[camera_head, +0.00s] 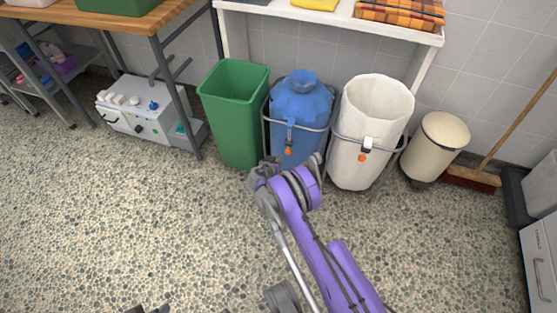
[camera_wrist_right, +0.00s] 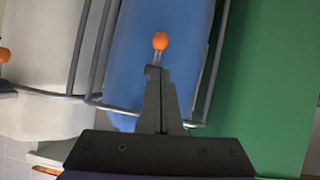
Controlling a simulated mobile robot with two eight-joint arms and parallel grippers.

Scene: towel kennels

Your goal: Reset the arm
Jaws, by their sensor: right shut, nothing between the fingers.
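My right arm, purple and grey, reaches up from the bottom of the head view toward the bins. My right gripper (camera_wrist_right: 157,75) is shut and empty. In the wrist view its dark fingertips point at the blue bag (camera_wrist_right: 165,20), just short of an orange knob (camera_wrist_right: 160,41) on its stand; I cannot tell whether they touch. In the head view the blue bag (camera_head: 300,100) stands in a grey frame behind the arm's end, and the right fingers are hard to make out there. My left gripper is not identifiable in view.
A green bin (camera_head: 233,110) stands left of the blue bag; a white bag (camera_head: 372,112) in a frame stands right. Further right are a cream pedal bin (camera_head: 435,145) and a broom (camera_head: 472,178). A white shelf (camera_head: 340,24) hangs above. The pebbled floor (camera_head: 110,220) at left is clear.

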